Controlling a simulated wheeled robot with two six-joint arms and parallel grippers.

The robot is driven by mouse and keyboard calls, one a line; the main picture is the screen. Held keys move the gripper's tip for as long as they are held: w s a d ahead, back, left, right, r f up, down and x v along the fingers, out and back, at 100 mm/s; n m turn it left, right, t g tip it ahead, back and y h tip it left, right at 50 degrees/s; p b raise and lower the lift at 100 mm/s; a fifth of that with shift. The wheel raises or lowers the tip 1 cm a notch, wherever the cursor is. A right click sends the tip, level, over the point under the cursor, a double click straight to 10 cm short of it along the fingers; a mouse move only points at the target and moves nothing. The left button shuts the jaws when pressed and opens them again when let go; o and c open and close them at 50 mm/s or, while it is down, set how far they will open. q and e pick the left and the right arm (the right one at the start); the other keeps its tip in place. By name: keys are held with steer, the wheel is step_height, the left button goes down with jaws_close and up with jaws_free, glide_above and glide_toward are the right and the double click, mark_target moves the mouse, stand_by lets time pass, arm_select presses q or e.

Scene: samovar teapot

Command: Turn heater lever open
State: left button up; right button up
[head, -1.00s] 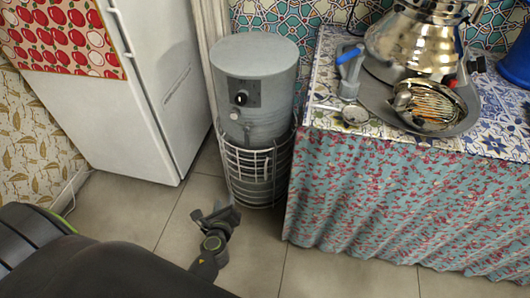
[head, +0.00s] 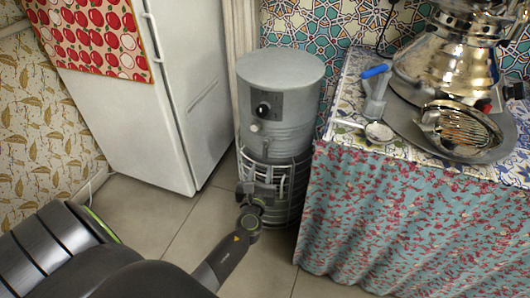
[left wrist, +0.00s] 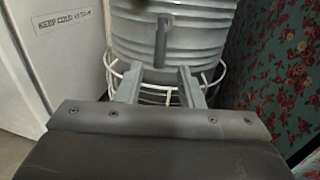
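The heater is a grey ribbed cylinder (head: 283,85) standing in a white wire basket (head: 293,188) between the fridge and the table. Its front has a dark panel with a round black knob (head: 263,109) and a small pale fitting (head: 254,127) below it. In the left wrist view a grey lever-like part (left wrist: 161,42) hangs on the ribbed body (left wrist: 196,38). My left gripper (head: 262,190) is in front of the heater's lower part, below the knob. In its wrist view the fingers (left wrist: 160,80) are apart and empty, below the hanging part. My right gripper is not in view.
A white fridge (head: 180,90) stands left of the heater. A cloth-covered table (head: 400,210) stands close on the right, with a samovar (head: 445,60), a tray (head: 495,152), a strainer (head: 379,133) and a blue-handled tool (head: 375,90). Tiled floor (head: 150,215) in front is free.

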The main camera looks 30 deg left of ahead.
mark_target(264, 155)
arm_select(q)
steer(key=b+x, duration=0.1)
steer(key=x, duration=0.8)
steer(key=shift+c, duration=0.2)
steer(key=shift+f, duration=0.1)
jaws_close()
